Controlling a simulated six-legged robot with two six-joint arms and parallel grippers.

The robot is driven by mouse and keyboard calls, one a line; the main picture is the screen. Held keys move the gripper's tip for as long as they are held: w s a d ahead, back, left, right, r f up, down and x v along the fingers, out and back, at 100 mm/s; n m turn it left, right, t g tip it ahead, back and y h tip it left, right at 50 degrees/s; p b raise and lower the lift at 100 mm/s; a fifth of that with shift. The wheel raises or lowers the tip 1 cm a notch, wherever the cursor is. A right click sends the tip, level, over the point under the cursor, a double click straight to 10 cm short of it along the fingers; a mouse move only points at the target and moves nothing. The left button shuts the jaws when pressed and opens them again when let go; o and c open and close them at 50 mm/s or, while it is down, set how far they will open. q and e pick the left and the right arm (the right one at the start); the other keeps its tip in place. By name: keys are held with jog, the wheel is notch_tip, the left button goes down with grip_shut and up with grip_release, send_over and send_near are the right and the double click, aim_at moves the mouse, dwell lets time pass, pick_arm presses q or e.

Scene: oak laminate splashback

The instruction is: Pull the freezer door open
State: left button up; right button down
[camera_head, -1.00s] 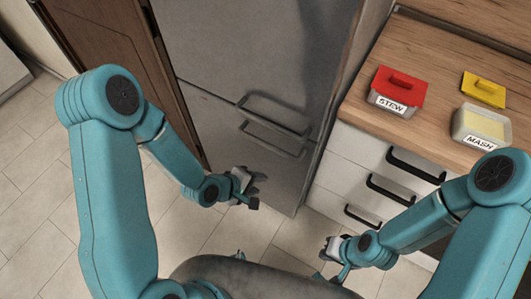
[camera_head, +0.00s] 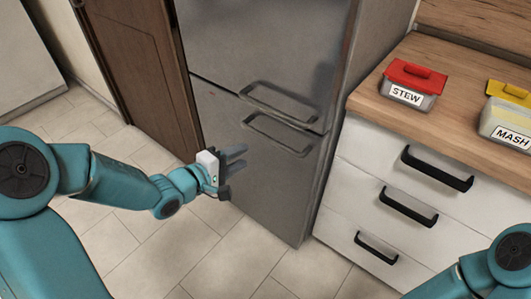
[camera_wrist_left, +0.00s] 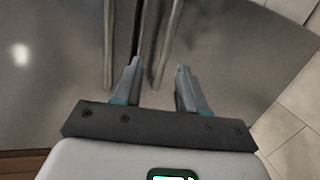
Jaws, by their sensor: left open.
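The grey fridge-freezer (camera_head: 260,60) stands in the middle of the head view, with one door above another, both shut. The upper door has a bar handle (camera_head: 281,104) along its bottom edge. The lower door (camera_head: 275,190) has a similar bar handle (camera_head: 277,135) along its top edge. My left gripper (camera_head: 240,158) is open and empty, just left of and slightly below the lower handle, apart from it in the picture. In the left wrist view, its fingers (camera_wrist_left: 158,70) point at the doors, with the handle bars (camera_wrist_left: 108,45) beyond the fingertips. My right gripper is out of view.
White drawers (camera_head: 370,200) with black handles stand right of the fridge-freezer. On the wooden counter (camera_head: 450,75) sit a red-lidded STEW tub (camera_head: 410,90) and a MASH tub (camera_head: 508,125) with a yellow lid. A brown door (camera_head: 140,65) is at left. Tiled floor is clear.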

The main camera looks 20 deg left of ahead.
aim_at(263, 138)
pick_arm(q)
jog(key=shift+t+y, duration=0.4)
jog(key=shift+y, duration=0.1)
jog(key=a+b+x, duration=0.1)
jog(key=b+x, duration=0.1)
jog(key=x, duration=0.3)
jog(key=a+f+b+x, duration=0.1)
jog(key=b+x, duration=0.1)
jog(key=x, duration=0.3)
jog(key=a+f+b+x, duration=0.1)
jog(key=b+x, duration=0.2)
jog(key=x, duration=0.2)
jog(key=shift+w+f, duration=0.15)
jog(key=shift+w, duration=0.3)
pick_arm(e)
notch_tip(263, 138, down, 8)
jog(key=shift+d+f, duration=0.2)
pick_arm(q)
grip_shut()
